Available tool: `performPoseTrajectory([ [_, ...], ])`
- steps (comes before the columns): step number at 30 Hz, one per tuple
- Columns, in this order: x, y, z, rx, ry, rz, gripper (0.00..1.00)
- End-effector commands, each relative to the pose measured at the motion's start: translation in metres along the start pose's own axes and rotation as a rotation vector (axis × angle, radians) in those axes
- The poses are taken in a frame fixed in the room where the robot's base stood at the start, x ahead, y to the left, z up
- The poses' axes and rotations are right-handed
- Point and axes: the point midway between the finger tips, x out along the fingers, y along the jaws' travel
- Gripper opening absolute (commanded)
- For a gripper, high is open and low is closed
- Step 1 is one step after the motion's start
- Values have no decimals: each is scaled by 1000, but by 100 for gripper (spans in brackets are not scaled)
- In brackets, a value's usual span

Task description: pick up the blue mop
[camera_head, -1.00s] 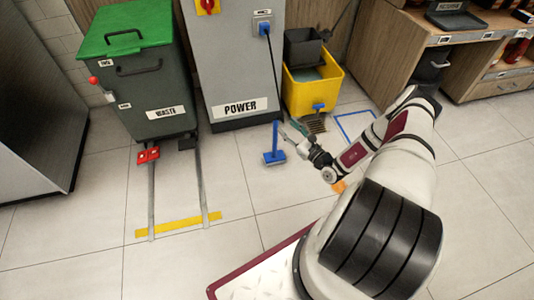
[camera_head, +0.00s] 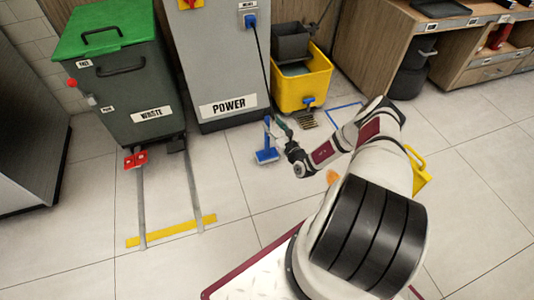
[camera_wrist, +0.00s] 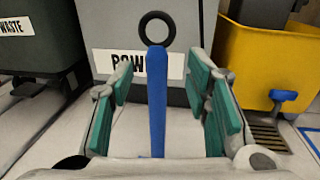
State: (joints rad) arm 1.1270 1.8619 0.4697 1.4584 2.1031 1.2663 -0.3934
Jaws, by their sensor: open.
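The blue mop stands upright on the floor in front of the grey POWER cabinet. Its blue head (camera_head: 267,155) rests on the tiles in the head view. In the wrist view its blue handle (camera_wrist: 157,100) rises between my fingers, with a black ring at its top. My gripper (camera_wrist: 165,95) is open, with one green-padded finger on each side of the handle and a gap on both sides. In the head view my gripper (camera_head: 277,127) is small and close to the handle. The mop's head is hidden in the wrist view.
The POWER cabinet (camera_head: 215,60) stands behind the mop. A yellow bucket (camera_head: 302,88) with a blue tap stands to its right by a floor drain. A green-lidded waste bin (camera_head: 130,90) stands at left. A yellow object (camera_head: 420,170) shows behind my arm. Floor in front is clear.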

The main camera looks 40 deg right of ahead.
Motion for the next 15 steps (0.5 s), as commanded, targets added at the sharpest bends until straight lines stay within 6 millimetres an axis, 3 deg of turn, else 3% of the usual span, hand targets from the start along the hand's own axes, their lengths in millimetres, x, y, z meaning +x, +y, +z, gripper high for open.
performPoseTrajectory([
  [5,9,1,-3,-1,0,1,44],
  [15,49,4,-6,-1,-1,2,44],
])
